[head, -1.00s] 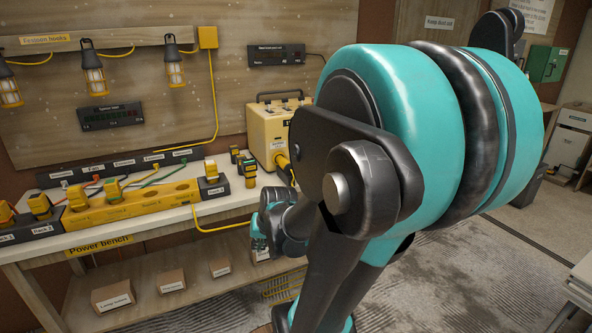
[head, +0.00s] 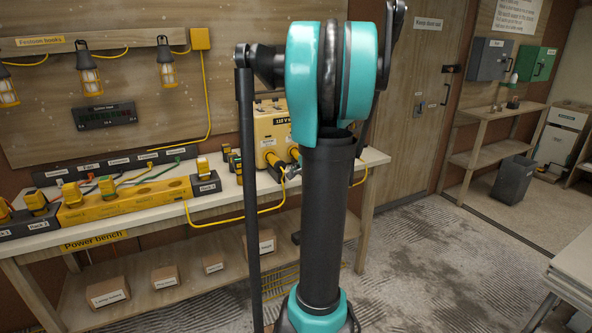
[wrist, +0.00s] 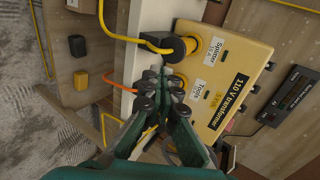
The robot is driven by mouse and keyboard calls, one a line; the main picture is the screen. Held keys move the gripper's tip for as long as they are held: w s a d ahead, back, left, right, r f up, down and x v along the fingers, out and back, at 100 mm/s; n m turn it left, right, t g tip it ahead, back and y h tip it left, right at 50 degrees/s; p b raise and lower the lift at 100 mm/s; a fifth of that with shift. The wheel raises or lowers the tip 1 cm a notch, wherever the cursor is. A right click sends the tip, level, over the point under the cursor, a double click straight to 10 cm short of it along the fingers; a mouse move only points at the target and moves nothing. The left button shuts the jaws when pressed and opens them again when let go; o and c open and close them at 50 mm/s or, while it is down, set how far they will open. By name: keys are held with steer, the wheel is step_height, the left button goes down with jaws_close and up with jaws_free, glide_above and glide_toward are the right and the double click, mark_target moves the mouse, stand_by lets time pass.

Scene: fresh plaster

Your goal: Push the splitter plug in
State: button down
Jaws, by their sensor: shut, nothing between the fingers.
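The yellow 110 V transformer (head: 266,122) stands at the right part of the bench, and in the wrist view the transformer (wrist: 240,72) appears turned sideways. The splitter plug (wrist: 178,47), dark with a yellow cable, is at the transformer's socket labelled Splitter 16 A; I cannot tell how deep it sits. In the head view the plug area is partly behind my arm. My gripper (wrist: 160,74) is shut and empty, its fingertips just below the splitter plug in the wrist picture, in front of the Tools socket, which it partly hides. I cannot tell whether it touches the plug.
The bench (head: 155,219) carries a yellow splitter strip (head: 125,200) with several plugs and coloured cables. The yellow cable (head: 235,222) droops over its front edge. Cardboard boxes (head: 108,291) sit on the shelf below. The floor to the right is mostly clear.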

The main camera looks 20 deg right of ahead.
mark_target(281, 162)
steer(key=x, duration=0.5)
steer(key=r+x, duration=0.1)
steer(key=x, duration=0.2)
steer(key=shift+w+a+f, duration=0.1)
steer(key=shift+w+f, duration=0.05)
steer(key=shift+w, duration=1.25)
steer(key=w, duration=0.4)
steer(key=shift+w+a, duration=0.1)
steer(key=shift+w, duration=0.3)
